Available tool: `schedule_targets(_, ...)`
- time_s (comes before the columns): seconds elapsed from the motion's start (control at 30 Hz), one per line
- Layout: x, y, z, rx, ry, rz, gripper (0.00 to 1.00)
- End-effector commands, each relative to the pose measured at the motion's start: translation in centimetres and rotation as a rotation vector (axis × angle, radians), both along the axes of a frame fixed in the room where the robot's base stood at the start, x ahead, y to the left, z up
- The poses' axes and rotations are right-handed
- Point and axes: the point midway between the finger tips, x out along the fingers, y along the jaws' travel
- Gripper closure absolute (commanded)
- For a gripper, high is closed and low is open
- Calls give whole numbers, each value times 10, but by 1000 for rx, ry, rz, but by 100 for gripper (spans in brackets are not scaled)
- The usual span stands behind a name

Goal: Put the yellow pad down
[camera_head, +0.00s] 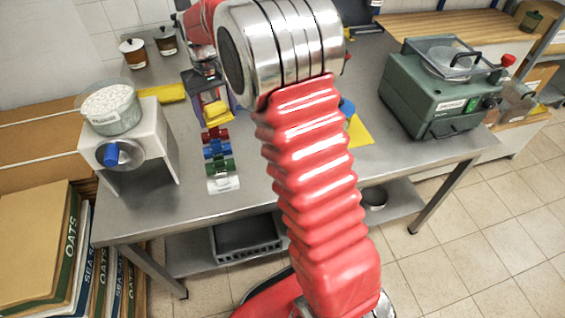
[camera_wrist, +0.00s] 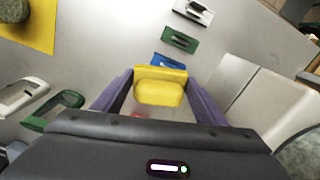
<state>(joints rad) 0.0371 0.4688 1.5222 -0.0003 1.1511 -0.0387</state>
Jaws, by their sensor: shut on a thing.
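My gripper (camera_wrist: 157,97), with purple fingers, is shut on the yellow pad (camera_wrist: 160,92). In the head view the yellow pad (camera_head: 217,111) is at the far end of a row of coloured pieces on the steel table, in front of my gripper (camera_head: 212,98). The row runs toward the near edge: a red piece (camera_head: 217,132), a blue piece (camera_head: 216,150), a green piece (camera_head: 219,166) and a white piece (camera_head: 223,184). In the wrist view the pad partly covers the blue piece (camera_wrist: 168,62). I cannot tell whether the pad touches the table.
A white dispenser (camera_head: 143,150) with a clear bowl stands left of the row. A green machine (camera_head: 437,95) stands at the right. A yellow mat (camera_head: 358,132) lies right of my arm. Two lidded jars (camera_head: 133,54) stand at the back left. Bare steel surrounds the row's near end.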

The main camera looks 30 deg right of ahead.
Motion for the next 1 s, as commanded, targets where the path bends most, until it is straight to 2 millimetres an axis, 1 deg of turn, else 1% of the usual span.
schedule_targets(0.17, -10, 5, -13, 0, 2, 0, 55)
schedule_targets(0.4, -39, 18, -49, 0, 2, 0, 55)
schedule_targets(0.5, -47, 21, -58, 0, 1, -1, 55)
schedule_targets(0.63, -50, 22, -62, 0, 0, -2, 55)
schedule_targets(1.0, -50, 22, -62, 0, 0, -2, 55)
